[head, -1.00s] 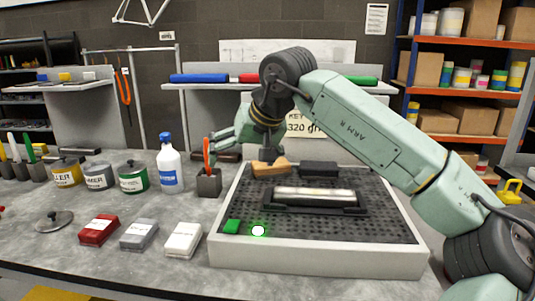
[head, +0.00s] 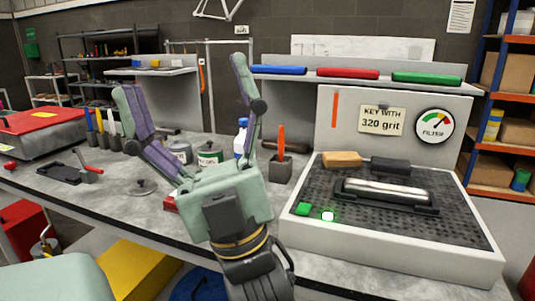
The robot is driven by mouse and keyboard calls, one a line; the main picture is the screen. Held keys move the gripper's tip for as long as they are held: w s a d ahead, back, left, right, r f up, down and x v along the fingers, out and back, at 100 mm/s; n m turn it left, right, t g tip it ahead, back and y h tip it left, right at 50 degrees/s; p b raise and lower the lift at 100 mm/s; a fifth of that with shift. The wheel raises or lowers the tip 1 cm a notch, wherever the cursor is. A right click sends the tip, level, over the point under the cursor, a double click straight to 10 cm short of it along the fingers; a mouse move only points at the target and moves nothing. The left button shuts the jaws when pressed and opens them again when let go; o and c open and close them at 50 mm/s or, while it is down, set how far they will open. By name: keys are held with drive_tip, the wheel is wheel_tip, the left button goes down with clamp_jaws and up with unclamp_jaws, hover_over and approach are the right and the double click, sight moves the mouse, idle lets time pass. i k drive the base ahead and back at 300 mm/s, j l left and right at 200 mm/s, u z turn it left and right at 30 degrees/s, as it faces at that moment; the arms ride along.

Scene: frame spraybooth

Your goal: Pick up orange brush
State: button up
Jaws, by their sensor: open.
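The orange brush (head: 282,140) stands upright in a dark square holder (head: 281,170) on the grey bench, just left of the perforated tray. Only its orange handle shows; its lower end is hidden inside the holder. My gripper (head: 186,76) is in the foreground, left of the brush and nearer the camera. Its two purple-padded fingers are spread wide and point up, with nothing held between them. The right finger stands a little left of the brush, apart from it in the picture.
The perforated tray (head: 468,232) holds a metal bar, a tan block and a dark block. A green tin (head: 210,153) and a blue-capped bottle (head: 242,125) are partly behind my gripper. More brushes (head: 100,125) stand at left, near a lid (head: 142,187).

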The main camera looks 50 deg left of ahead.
sight(281, 135)
drive_tip(key=i+j+u, duration=0.1)
drive_tip(key=u, duration=1.25)
drive_tip(key=i+l+u, duration=0.1)
drive_tip(key=i+l, duration=0.2)
drive_tip(key=i, duration=0.2)
